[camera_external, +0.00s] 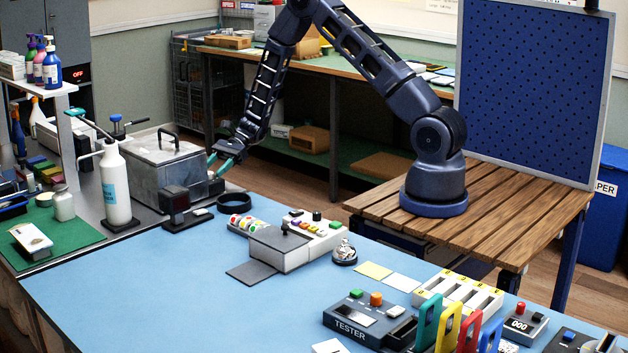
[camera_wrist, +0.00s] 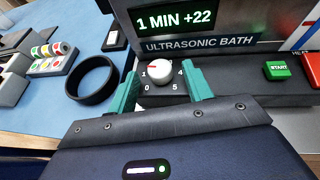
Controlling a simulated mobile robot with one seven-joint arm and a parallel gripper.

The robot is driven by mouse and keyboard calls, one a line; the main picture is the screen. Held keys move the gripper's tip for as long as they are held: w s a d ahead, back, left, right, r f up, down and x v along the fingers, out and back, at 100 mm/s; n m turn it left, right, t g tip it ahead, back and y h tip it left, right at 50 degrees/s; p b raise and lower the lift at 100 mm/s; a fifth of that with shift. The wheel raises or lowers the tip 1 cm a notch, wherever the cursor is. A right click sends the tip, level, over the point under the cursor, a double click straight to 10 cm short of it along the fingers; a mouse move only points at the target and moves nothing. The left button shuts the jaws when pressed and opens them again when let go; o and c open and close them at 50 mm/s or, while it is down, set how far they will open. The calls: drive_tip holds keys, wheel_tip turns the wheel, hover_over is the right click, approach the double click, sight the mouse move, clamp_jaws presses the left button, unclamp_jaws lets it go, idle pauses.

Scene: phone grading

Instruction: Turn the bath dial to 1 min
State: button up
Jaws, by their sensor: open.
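The ultrasonic bath is a grey metal box (camera_external: 148,172) with a lid and handle at the back left. In the wrist view its display (camera_wrist: 173,20) reads "1 MIN +22". Below it is the white round bath dial (camera_wrist: 159,74), with a red mark pointing left, near the "1"; 0, 4 and 5 are also readable around it. My gripper (camera_wrist: 163,82) is open, its green fingers on either side of the dial; I cannot tell whether they touch it. In the external view my gripper (camera_external: 224,164) is at the bath's right side, and the dial is mostly hidden.
A green START button (camera_wrist: 277,70) is right of the dial. A black ring (camera_wrist: 92,80) lies on the blue mat (camera_external: 150,270), left of my gripper. A white pump bottle (camera_external: 115,185) stands before the bath. The mat's front middle is clear.

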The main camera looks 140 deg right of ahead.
drive_tip(key=v, duration=1)
drive_tip(key=w+a+r+n+g+y, duration=0.1)
drive_tip(key=w+a+r+n, duration=0.3)
drive_tip(key=a, duration=0.4)
drive_tip(key=w+a+r+n+g+y, duration=0.2)
drive_tip(key=w+a+r+n+g, duration=0.1)
drive_tip(key=w+a+r, duration=0.4)
drive_tip(key=w+a+r+n+g+y, duration=0.1)
drive_tip(key=w+a+r+n, duration=0.4)
drive_tip(key=a, duration=0.5)
drive_tip(key=shift+w+a+r+g, duration=0.15)
drive_tip(key=shift+w+r+g, duration=0.55)
drive_tip(key=shift+w, duration=0.35)
